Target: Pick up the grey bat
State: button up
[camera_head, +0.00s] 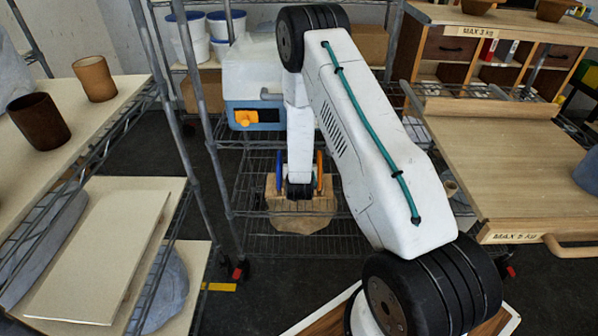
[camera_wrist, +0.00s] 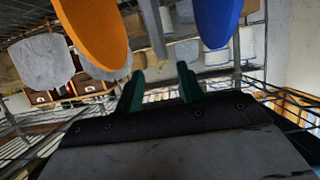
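Candidates in the head view are a grey rounded piece (camera_head: 172,290) at the lower left, partly hidden by a pale rectangular board (camera_head: 100,255), and another grey piece (camera_head: 38,245) on the board's other side, cut by the rack. My gripper (camera_head: 299,172) is far right of them, low in front of the middle wire rack.
Brown cups (camera_head: 38,120) stand on the upper left shelf. A wooden bench (camera_head: 520,185) with a pull-out board is at right. Rack posts (camera_head: 180,120) stand between gripper and left shelves. Dark floor shows between.

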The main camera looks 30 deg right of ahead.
jog(key=x, duration=0.7)
jog(key=shift+w+f, duration=0.15)
jog(key=shift+w, duration=0.15)
grip_shut()
